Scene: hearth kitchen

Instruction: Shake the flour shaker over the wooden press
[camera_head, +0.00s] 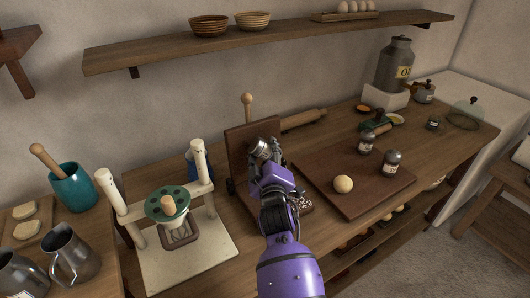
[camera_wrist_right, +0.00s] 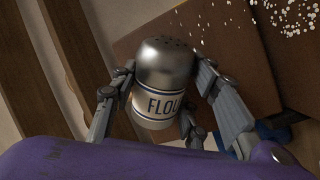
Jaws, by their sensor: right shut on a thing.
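My right gripper (camera_head: 262,152) is shut on the flour shaker (camera_head: 257,148), a silver can. In the right wrist view the flour shaker (camera_wrist_right: 165,70) has a perforated top and a label reading "FLOU", between the fingers (camera_wrist_right: 168,95). The shaker is in front of the upright board of the wooden press (camera_head: 237,143). My arm hides much of the press base. White specks lie on the base beside my wrist, and they also show on the brown surface (camera_wrist_right: 270,30) in the wrist view. My left gripper is not in view.
A dough ball (camera_head: 343,184) and two small jars (camera_head: 391,162) sit on a brown board (camera_head: 327,165) to the right. A white-framed device with a green disc (camera_head: 167,204) stands left. A rolling pin (camera_head: 305,119) lies behind. A shelf (camera_head: 300,32) hangs above.

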